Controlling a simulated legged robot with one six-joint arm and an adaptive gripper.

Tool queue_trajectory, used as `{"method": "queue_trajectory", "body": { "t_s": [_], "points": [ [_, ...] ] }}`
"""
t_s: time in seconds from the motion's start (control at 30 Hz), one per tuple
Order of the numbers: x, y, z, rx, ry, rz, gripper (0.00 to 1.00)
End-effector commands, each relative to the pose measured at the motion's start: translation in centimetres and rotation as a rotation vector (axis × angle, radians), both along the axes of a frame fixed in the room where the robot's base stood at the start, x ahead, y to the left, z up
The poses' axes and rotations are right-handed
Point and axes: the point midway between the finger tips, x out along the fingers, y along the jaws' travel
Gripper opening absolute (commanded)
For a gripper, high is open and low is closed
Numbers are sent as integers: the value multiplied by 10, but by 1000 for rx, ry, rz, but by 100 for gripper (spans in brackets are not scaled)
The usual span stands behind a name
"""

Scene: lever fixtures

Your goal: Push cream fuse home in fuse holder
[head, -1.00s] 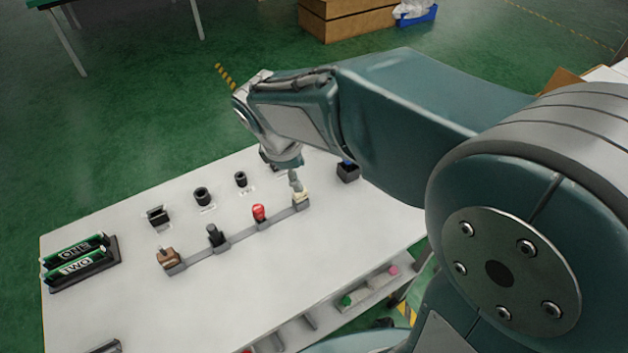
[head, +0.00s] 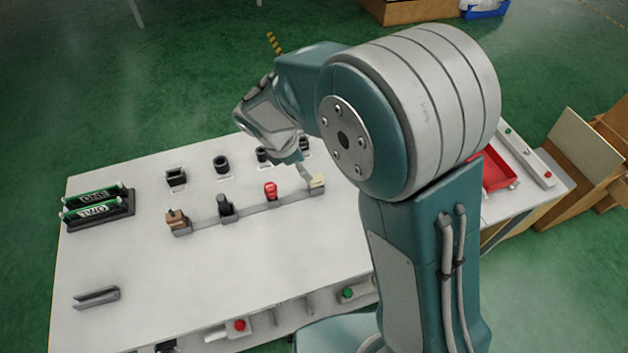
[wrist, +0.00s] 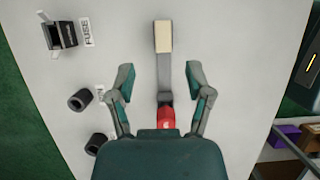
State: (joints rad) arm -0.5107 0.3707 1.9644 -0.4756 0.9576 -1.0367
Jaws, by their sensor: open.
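The cream fuse (head: 317,181) sits at the right end of the grey rack, and it also shows in the wrist view (wrist: 163,37). My gripper (wrist: 160,82) is open and empty. Its two fingers hang on either side of the rack, with the fuse ahead of them. In the head view my gripper (head: 304,171) is close beside the fuse; contact cannot be told. The fuse holder (wrist: 62,36) is a dark block with a slot, beside a FUSE label. In the head view it (head: 305,143) is partly hidden by my arm.
A red piece (head: 270,190), a black piece (head: 225,205) and a brown piece (head: 177,219) stand along the rack (head: 250,208). Dark sockets (head: 221,164) line the table behind it. Green modules (head: 97,206) sit at the left. The front middle of the table is clear.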

Motion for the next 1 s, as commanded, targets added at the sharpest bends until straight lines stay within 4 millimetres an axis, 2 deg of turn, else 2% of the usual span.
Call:
{"method": "queue_trajectory", "body": {
  "t_s": [0.17,0.5,0.77,0.8,0.87,0.9,0.93,1.0],
  "points": [
    [1,-10,-13,4,1,-4,66],
    [5,-23,-57,2,0,-3,66],
    [6,-24,-60,2,-1,-2,66],
    [6,-24,-59,3,-1,-2,57],
    [6,-25,-59,4,-1,-2,30],
    [6,-25,-59,4,-1,-2,13],
    [6,-26,-59,5,-1,-3,1],
    [6,-26,-59,5,-1,-3,0]
  ]
}}
